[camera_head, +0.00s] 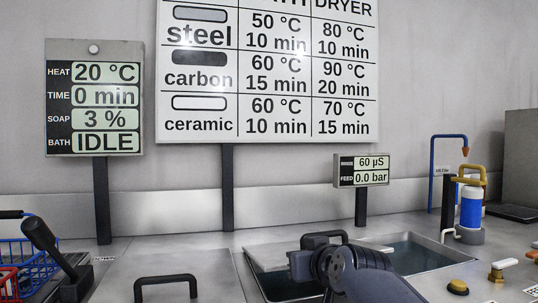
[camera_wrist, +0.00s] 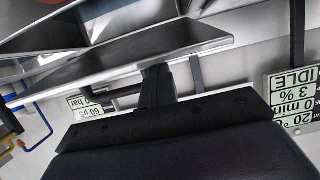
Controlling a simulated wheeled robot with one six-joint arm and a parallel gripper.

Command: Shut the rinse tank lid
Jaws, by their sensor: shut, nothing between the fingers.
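The rinse tank (camera_head: 440,247) is a sunken steel basin with water, right of centre in the head view. Its pale lid (camera_head: 268,257) stands off the opening, and water shows on both sides of it. A black handle (camera_head: 325,235) shows at the lid, partly hidden by my arm. My gripper (camera_head: 318,265) is in front of the lid; its fingertips are hard to make out there. In the wrist view, my shut gripper (camera_wrist: 156,78) is empty and points at a dark slab (camera_wrist: 130,60), seemingly the lid. I cannot tell whether they touch.
A second lid with a black handle (camera_head: 165,281) lies flat on the left. A black lever (camera_head: 48,245) and blue basket (camera_head: 25,262) are further left.

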